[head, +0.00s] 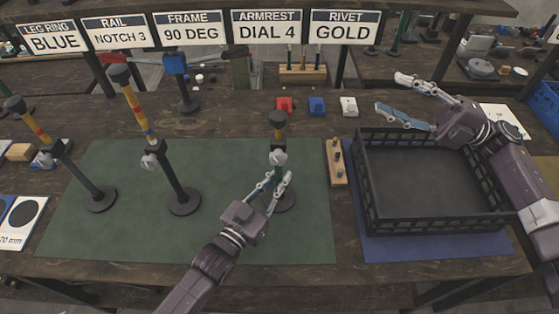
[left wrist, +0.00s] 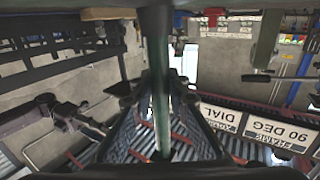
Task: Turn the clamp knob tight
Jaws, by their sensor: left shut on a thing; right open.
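On the green mat (head: 110,215), the rightmost stand (head: 278,134) is upright, with a dark cap and a pale grey clamp knob (head: 279,157) on its post. My left gripper (head: 279,180) is just below the knob in the head view, its fingers closed around the post. The left wrist view shows a dark green post (left wrist: 157,60) running between the fingers; the knob cannot be made out there. Two more stands, a middle one (head: 176,180) and a left one (head: 82,180), lean, with striped upper rods and pale knobs. My right gripper (head: 391,94) is open and empty above the crate's back edge.
A black crate (head: 368,192) stands on a blue mat (head: 440,245) at right. A wooden peg block (head: 337,163) sits between crate and green mat. Red (head: 285,106), blue (head: 317,106) and white (head: 348,106) blocks lie behind. Label signs (head: 267,30) hang at the back.

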